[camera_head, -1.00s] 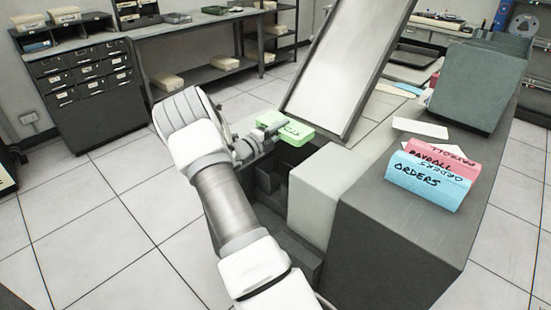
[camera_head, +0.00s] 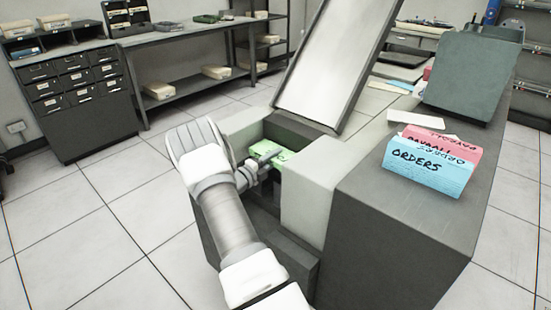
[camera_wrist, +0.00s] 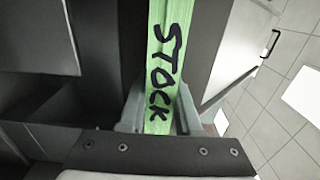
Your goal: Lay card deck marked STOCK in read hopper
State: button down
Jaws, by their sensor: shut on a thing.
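The green card deck (camera_head: 265,149) is in my gripper (camera_head: 263,163), down in the dark recess of the grey machine in the head view. In the wrist view the deck (camera_wrist: 168,40) runs up the middle with STOCK in black marker on it. My gripper's fingers (camera_wrist: 160,112) are shut on its near end. The read hopper looks to be this recess, whose dark back wall (camera_head: 297,136) shows behind the deck. Dark walls flank the deck closely in the wrist view. Whether the deck touches the hopper floor, I cannot tell.
A tilted metal plate (camera_head: 330,65) rises behind the recess. A pale block (camera_head: 307,197) stands just right of it. A blue ORDERS deck (camera_head: 428,172) and a pink PAYROLL deck (camera_head: 445,143) stand on the machine top (camera_head: 375,195). Open floor lies to the left.

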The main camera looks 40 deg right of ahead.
jog(key=b, duration=0.3)
jog(key=shift+f+b, duration=0.25)
jog(key=shift+b, duration=0.1)
jog(key=shift+a+r+b, duration=0.1)
jog(key=shift+r+b, duration=0.1)
jog(key=shift+b, duration=1.05)
jog(key=shift+f+b, duration=1.8)
jog(key=shift+b, duration=0.1)
jog(key=shift+f+b, duration=1.1)
jog(key=shift+f, duration=1.6)
jog(key=c, duration=0.5)
grip_release()
